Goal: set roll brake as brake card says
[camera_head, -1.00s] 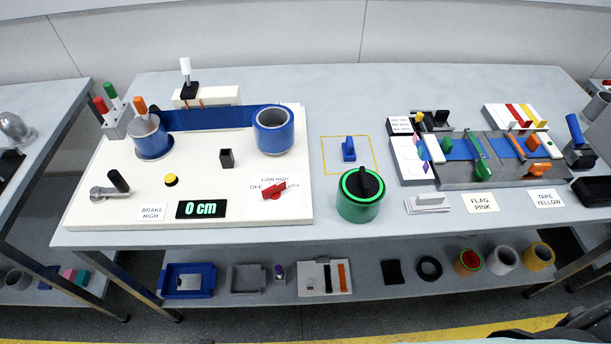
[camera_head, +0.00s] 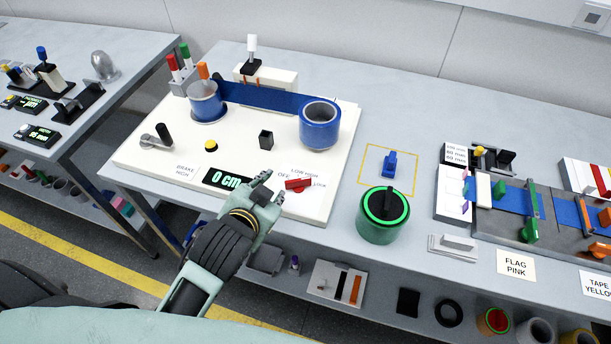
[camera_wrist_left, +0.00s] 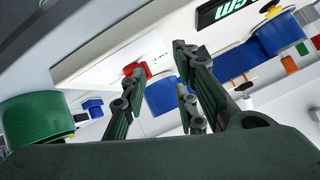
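The roll brake is a red knob (camera_head: 298,184) on the white board, with OFF, LOW, HIGH and LOCK printed around it. Its bar lies roughly sideways; I cannot tell which mark it points to. The brake card (camera_head: 186,172) on the board's front left reads BRAKE HIGH. My left gripper (camera_head: 270,182) is just left of the knob over the board's front edge, fingers apart and empty. In the left wrist view the red knob (camera_wrist_left: 135,69) shows by the tip of one finger of the gripper (camera_wrist_left: 155,68); contact is unclear. My right gripper is out of view.
A blue tape roll (camera_head: 320,128) and a small black post (camera_head: 266,140) stand behind the knob. A green drum (camera_head: 380,222) stands to the right on the table. A display (camera_head: 226,180) reading 0 cm lies left of the gripper.

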